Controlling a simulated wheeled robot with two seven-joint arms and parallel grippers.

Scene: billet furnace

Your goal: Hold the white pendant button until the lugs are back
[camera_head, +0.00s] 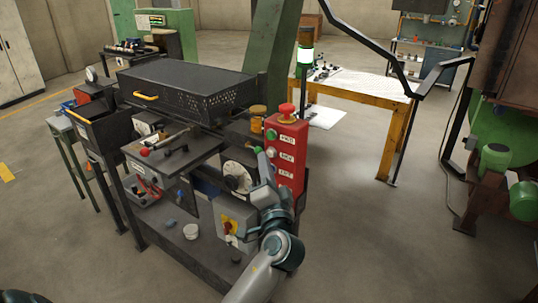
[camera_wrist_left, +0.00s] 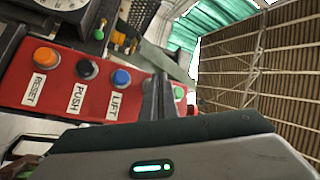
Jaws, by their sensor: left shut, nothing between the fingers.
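The red pendant box (camera_head: 300,128) stands upright at the right end of the black bench, with a red mushroom button (camera_head: 287,111) on top and a green button (camera_head: 271,134) near its top. In the left wrist view its red face (camera_wrist_left: 60,68) shows an orange RESET button (camera_wrist_left: 45,57), a black PUSH button (camera_wrist_left: 87,69), a blue LIFT button (camera_wrist_left: 121,78) and a green button (camera_wrist_left: 178,93). My left gripper (camera_head: 262,158) is shut and empty. Its fingers (camera_wrist_left: 159,97) are at the face between LIFT and green. I see no white button; the fingers cover that spot. Contact is unclear. I cannot identify the lugs.
A black perforated housing (camera_head: 185,88) and a dark bench (camera_head: 190,262) with a dial (camera_head: 238,177) lie left of the pendant. A lit signal lamp (camera_head: 305,55) stands behind it. A yellow-legged table (camera_head: 365,88) is farther back.

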